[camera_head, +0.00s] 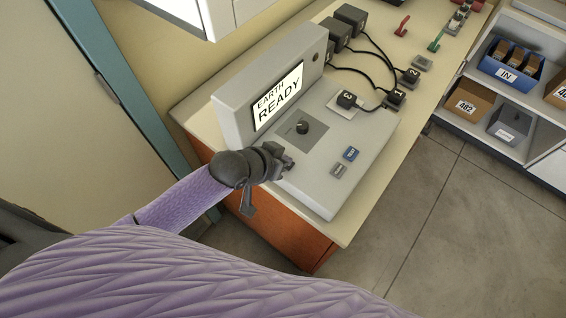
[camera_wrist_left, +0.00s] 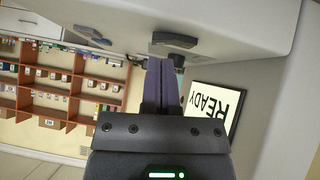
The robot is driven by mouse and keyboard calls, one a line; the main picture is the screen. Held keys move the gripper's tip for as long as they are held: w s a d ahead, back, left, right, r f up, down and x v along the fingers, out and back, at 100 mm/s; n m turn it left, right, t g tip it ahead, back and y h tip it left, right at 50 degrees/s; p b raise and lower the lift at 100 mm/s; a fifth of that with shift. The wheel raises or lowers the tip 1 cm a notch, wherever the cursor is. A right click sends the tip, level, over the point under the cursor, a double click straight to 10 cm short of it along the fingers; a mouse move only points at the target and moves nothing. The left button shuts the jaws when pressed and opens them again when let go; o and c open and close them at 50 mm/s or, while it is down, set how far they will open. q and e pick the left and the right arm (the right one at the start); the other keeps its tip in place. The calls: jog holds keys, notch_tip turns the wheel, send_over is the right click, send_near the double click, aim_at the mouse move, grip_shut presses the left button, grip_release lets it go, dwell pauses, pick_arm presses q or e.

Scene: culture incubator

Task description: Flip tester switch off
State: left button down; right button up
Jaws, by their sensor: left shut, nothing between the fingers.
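The tester (camera_head: 340,185) is a pale grey console on the bench, with an upright panel whose lit screen (camera_head: 278,97) reads "EARTH READY". Its sloped top carries a dark round knob (camera_head: 302,127) on a grey plate, plus a blue button (camera_head: 351,153) and a grey button (camera_head: 339,170). Which control is the switch, I cannot tell for sure. My left gripper (camera_head: 287,162) is shut and empty, at the console's near left part, below the knob. In the left wrist view its closed fingers (camera_wrist_left: 163,85) point toward the console, with the screen (camera_wrist_left: 214,108) beside them. My right gripper is not in view.
Black plugs numbered 1 (camera_head: 396,97), 2 (camera_head: 410,75) and 3 (camera_head: 347,99) have cables running to dark blocks (camera_head: 350,18) behind. A red lever (camera_head: 402,25) and a green lever (camera_head: 436,41) stand farther back. Shelves with a blue bin (camera_head: 508,68) are at right. Floor between is clear.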

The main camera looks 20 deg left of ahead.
pick_arm(q)
jog(key=shift+f, duration=0.4)
jog(key=shift+s+d+f+p, duration=0.1)
jog(key=shift+d+f+p, duration=0.05)
jog(key=shift+p, duration=0.15)
jog(key=shift+w+a, duration=0.35)
jog(key=shift+a, duration=0.45)
